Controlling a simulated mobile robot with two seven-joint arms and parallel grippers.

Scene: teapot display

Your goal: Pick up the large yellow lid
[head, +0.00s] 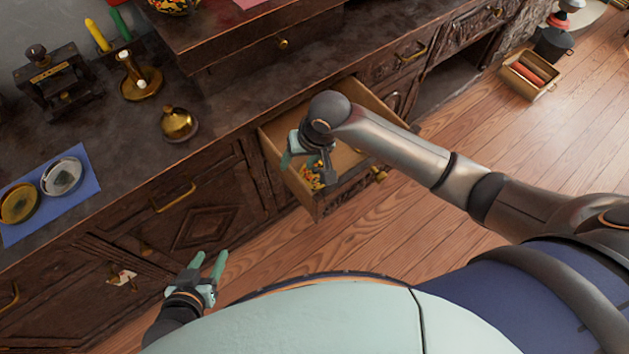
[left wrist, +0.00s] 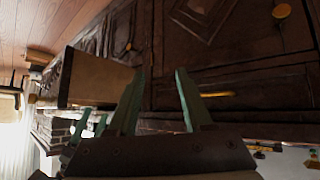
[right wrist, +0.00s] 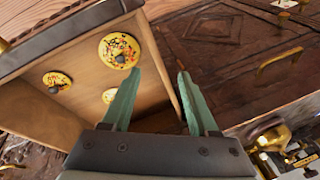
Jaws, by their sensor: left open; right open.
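Several yellow patterned lids with dark knobs lie in the open drawer. In the right wrist view the largest-looking yellow lid (right wrist: 119,50) is at the upper left, with a smaller lid (right wrist: 57,80) to its left and another lid (right wrist: 110,96), partly hidden, below it. In the head view the lids (head: 314,179) show only partly, beside my right gripper. My right gripper (head: 305,152) is open and empty, over the drawer and apart from the lids. My left gripper (head: 211,266) is open and empty, in front of the cabinet doors.
The wooden drawer (head: 320,208) stands out from the dark cabinet. On the counter are a brass domed object (head: 178,124), a candle holder (head: 140,84) and a blue mat (head: 75,192) with two round dishes. An open box (head: 530,76) stands on the floor at the right.

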